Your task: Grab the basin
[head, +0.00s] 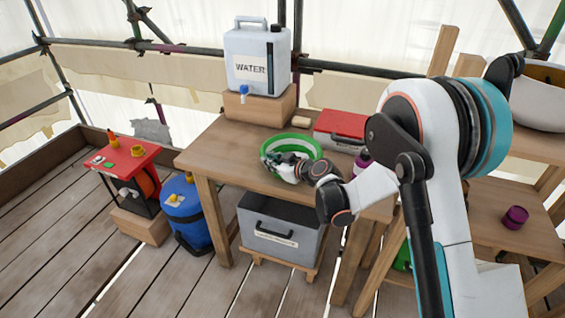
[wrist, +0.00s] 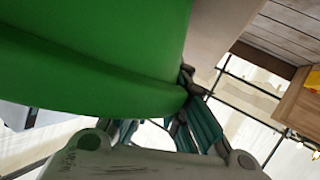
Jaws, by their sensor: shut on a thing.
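The basin (head: 303,139) is green outside with a pale inside and a green rim. In the head view it is at the wooden table (head: 228,146), tilted toward me; I cannot tell whether it touches the tabletop. My gripper (head: 291,168) is at the basin's near side and shut on it. In the wrist view the basin's green wall (wrist: 95,60) fills the upper left, close to the camera. The gripper's teal-grey fingers (wrist: 165,132) show beneath its edge. The exact contact on the rim is partly hidden.
A water container (head: 257,58) with a blue tap stands on a wooden block behind the basin. A red box (head: 341,128) lies to the right. A grey bin (head: 279,230) is under the table.

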